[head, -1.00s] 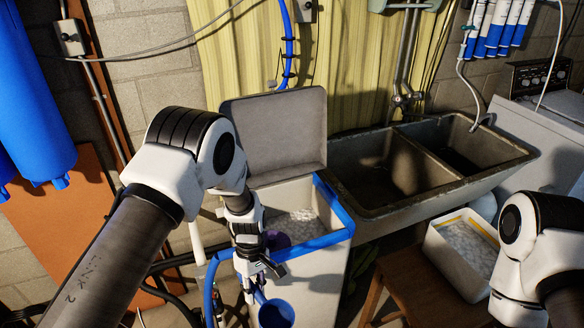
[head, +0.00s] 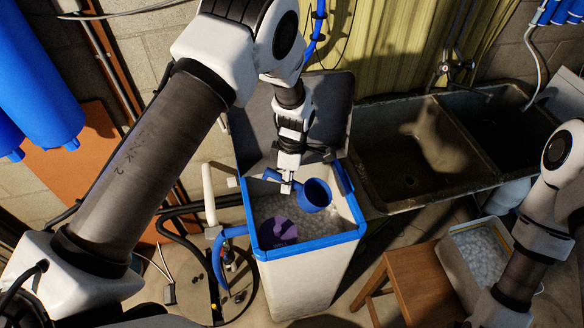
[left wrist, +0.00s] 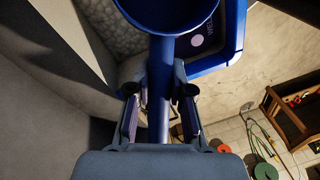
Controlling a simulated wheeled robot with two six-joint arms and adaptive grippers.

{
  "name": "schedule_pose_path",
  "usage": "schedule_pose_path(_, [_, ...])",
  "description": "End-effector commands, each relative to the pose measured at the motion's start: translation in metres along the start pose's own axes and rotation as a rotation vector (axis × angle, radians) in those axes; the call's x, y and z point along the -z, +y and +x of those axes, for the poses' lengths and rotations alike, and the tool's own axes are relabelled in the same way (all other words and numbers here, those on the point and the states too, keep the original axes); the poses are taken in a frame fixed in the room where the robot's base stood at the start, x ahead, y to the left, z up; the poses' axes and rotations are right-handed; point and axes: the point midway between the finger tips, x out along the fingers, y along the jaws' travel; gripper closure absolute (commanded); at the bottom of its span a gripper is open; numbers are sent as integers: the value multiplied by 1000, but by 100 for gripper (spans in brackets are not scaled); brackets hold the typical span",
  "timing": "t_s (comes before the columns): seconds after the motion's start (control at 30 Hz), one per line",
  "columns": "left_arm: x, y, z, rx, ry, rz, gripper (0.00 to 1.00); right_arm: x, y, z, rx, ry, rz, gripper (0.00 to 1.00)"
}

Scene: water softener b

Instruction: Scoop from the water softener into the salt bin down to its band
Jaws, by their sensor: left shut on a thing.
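My left gripper (head: 288,186) is shut on the handle of a blue scoop (head: 315,196). In the left wrist view the handle (left wrist: 160,110) runs between the two fingers. The scoop is above the open water softener (head: 310,285), near its back; its visible inside looks blue, with no salt seen. The softener has a blue rim (head: 308,243) and white salt (head: 325,222) inside, with a purple disc (head: 278,232) near the front left. The salt bin (head: 478,262), holding white salt, is at the right, partly behind my right arm. My right gripper is out of frame.
The softener's raised grey lid (head: 260,130) stands behind the opening. A double sink (head: 400,150) lies to its right. A wooden stool (head: 425,285) stands between softener and bin. White and blue pipes (head: 215,235) stand at the softener's left.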

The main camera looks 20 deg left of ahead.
Motion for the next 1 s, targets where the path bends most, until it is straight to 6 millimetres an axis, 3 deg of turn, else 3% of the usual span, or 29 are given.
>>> schedule_pose_path(0.1, [-3, 6, 25, 3, 4, -1, 100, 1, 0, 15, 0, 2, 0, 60])
schedule_pose_path(1.0, [-14, 28, 152, 2, 36, -5, 100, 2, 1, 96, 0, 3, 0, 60])
